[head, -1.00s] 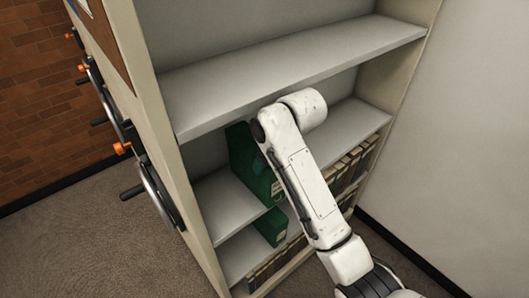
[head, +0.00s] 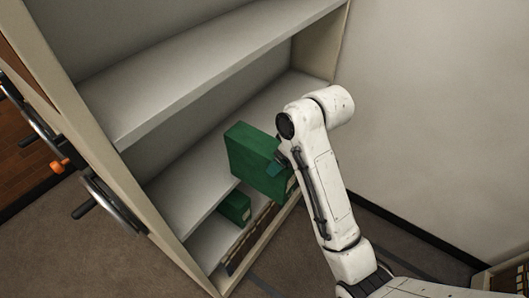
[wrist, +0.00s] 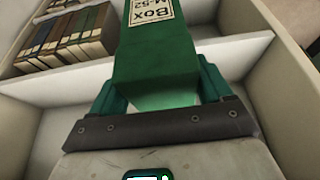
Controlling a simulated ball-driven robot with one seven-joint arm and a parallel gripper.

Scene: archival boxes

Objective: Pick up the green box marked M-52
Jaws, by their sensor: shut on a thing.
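The green box marked M-52 (head: 252,158) is in front of the middle shelf in the head view, overlapping its front edge. In the wrist view the box (wrist: 155,60) carries a pale label reading "Box M-52". My gripper (wrist: 160,88) is shut on it, with one green finger on each side of the near end. In the head view my gripper (head: 281,163) is at the box's right side, partly hidden behind my arm. Whether the box still touches the shelf cannot be told.
Another green box (head: 235,207) sits on the lower shelf. Brown volumes (wrist: 65,38) stand in a row in the wrist view. A shelf upright with handwheels (head: 112,203) is at the left, and a bare wall (head: 430,120) at the right. The upper shelf (head: 200,70) is empty.

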